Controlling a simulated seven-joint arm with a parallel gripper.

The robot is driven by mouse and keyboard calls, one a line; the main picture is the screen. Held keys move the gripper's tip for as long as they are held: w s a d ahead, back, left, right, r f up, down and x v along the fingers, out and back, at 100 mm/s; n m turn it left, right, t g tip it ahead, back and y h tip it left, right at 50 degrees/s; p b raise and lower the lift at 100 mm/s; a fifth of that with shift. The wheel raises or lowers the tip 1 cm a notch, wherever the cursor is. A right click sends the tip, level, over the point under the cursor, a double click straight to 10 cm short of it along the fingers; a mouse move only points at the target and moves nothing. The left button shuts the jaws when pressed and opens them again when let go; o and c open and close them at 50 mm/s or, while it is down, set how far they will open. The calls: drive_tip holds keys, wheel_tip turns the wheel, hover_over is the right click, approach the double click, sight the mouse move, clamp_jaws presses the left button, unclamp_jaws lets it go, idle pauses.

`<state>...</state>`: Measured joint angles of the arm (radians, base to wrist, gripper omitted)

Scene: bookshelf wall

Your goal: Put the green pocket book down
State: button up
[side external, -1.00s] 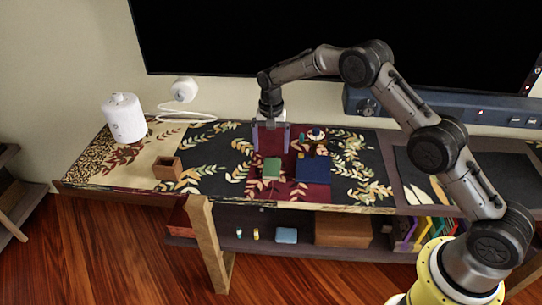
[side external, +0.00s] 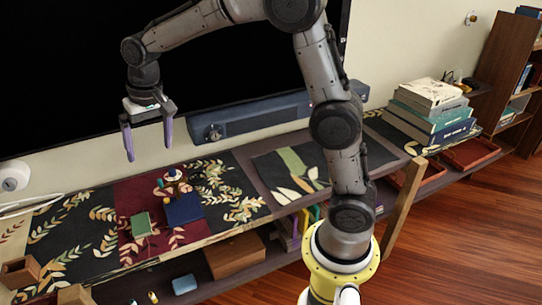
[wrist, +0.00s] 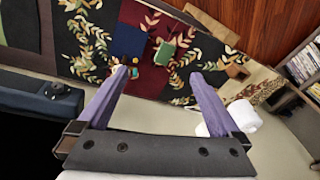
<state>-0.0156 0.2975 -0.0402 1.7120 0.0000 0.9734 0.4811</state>
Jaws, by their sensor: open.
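The small green pocket book (side external: 142,224) lies on the dark red part of the patterned table runner, left of a dark blue block-like item (side external: 184,209). In the wrist view the green book (wrist: 166,52) also lies on the red cloth, with the blue item (wrist: 128,41) to its left. My gripper (side external: 148,152) is raised well above the tabletop, in front of the black screen. Its purple fingers are wide apart and empty; they also show in the wrist view (wrist: 158,75). The gripper touches neither item.
A small figurine-like object (side external: 173,183) stands behind the blue item. A brown open box (side external: 20,271) sits at the left. A dark blue soundbar (side external: 250,124) lies along the wall under the screen (side external: 80,80). Stacked books (side external: 432,108) stand far right. Space around my gripper is clear.

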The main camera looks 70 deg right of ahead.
drive_tip(key=s+r+n+t, duration=0.1)
drive_tip(key=s+r, duration=0.2)
drive_tip(key=s, duration=0.4)
drive_tip(key=s+r+n+t, duration=0.1)
drive_tip(key=s+r+n, duration=0.15)
drive_tip(key=s, duration=0.45)
drive_tip(key=s+f+n+t, duration=0.1)
drive_tip(key=s+f+n, duration=0.1)
drive_tip(key=s, duration=1.2)
drive_tip(key=shift+s+d+f, duration=0.35)
drive_tip(key=shift+f, duration=0.1)
